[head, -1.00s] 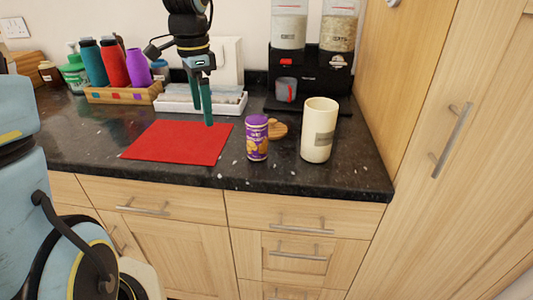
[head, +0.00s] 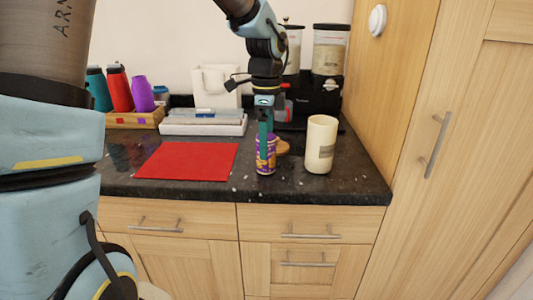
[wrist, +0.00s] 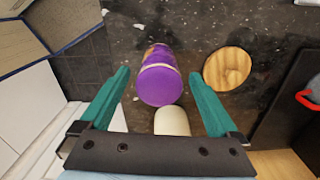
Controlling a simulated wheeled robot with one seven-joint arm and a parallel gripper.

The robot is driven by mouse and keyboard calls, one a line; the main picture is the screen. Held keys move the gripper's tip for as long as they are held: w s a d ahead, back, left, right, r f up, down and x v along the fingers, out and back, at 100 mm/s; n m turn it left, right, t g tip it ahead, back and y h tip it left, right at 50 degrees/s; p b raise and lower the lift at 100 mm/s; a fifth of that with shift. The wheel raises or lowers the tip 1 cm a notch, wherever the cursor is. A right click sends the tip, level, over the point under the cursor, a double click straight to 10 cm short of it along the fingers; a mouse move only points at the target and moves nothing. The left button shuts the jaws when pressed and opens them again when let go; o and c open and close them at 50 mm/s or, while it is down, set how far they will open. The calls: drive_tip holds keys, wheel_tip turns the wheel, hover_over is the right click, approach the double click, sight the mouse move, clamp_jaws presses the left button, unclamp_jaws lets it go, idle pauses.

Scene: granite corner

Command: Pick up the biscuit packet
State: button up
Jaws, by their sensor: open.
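The biscuit packet is a purple cylinder (head: 267,167) with a biscuit picture, standing upright on the dark counter. In the wrist view the purple packet (wrist: 160,83) shows between the two fingertips, with space on both sides. My gripper (head: 267,143) is open and empty, pointing down at the packet. Its green fingers cover part of the packet's upper side in the head view. The fingers also show in the wrist view (wrist: 162,77). I cannot tell exactly how far down the packet they reach.
A cream canister (head: 320,145) stands close to the right. A round wooden piece (head: 283,147) lies just behind the packet; it also shows in the wrist view (wrist: 228,68). A red mat (head: 187,161) lies left. A white tray (head: 203,125) and dispenser (head: 327,95) stand behind.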

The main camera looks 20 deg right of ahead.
drive_tip(key=shift+a+f+p, duration=0.15)
drive_tip(key=shift+f+p, duration=0.45)
drive_tip(key=shift+f, duration=2)
clamp_jaws()
